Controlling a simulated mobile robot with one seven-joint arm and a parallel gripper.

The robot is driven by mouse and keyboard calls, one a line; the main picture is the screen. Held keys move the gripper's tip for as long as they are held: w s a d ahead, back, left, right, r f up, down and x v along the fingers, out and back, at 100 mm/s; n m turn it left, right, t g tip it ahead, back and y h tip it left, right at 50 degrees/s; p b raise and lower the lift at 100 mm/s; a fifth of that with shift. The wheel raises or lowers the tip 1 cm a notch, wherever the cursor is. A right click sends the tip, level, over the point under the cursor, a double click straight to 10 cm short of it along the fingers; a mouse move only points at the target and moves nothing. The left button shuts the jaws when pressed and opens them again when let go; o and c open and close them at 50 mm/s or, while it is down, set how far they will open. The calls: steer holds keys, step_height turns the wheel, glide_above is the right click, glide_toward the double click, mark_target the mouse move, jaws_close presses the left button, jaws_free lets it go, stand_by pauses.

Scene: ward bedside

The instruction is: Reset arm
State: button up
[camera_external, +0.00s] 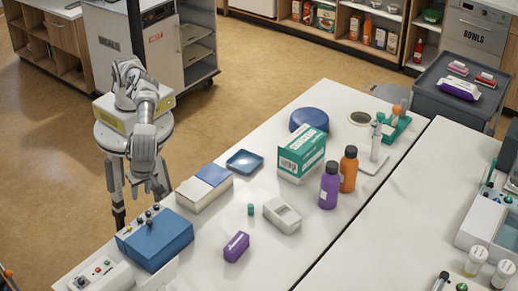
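My arm stands at the left of the white table, folded close to my base. My gripper (148,188) hangs at the table's left edge, near the blue box with knobs and the white and blue box. It is small and partly turned away, so I cannot tell whether its fingers are open or shut. I see nothing clearly held in it.
The table (335,232) holds a blue knobbed box (158,242), a white-blue box (203,188), a blue tray (244,162), a green-white carton (301,153), a purple bottle (329,188), an orange bottle (348,172) and a purple block (236,246).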

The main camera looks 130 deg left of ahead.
steer(key=s+a+r+n+t, duration=0.1)
steer(key=a+r+n+t, duration=0.35)
steer(key=r, duration=0.75)
steer(key=s+a+r+n+t, duration=0.1)
steer(key=s+a+r+n, duration=0.2)
steer(key=a+n, duration=0.3)
steer(key=s+a+r+n, duration=0.3)
steer(key=a+n, duration=0.3)
steer(key=n, duration=0.1)
steer(key=s+a+f+n+t, duration=0.1)
steer(key=s+a+n+t, duration=0.2)
steer(key=s+a+n, duration=1.2)
steer(key=s+a+f+n+t+h, duration=0.1)
steer(key=s+a+f+n, duration=0.25)
steer(key=a+n, duration=0.2)
step_height(320, 180, down, 34)
steer(key=n+b, duration=0.1)
steer(key=b, duration=3.2)
steer(key=shift+d+f+b, duration=0.2)
steer(key=shift+d+b, duration=0.2)
steer(key=shift+d, duration=0.05)
steer(key=shift+w, duration=0.1)
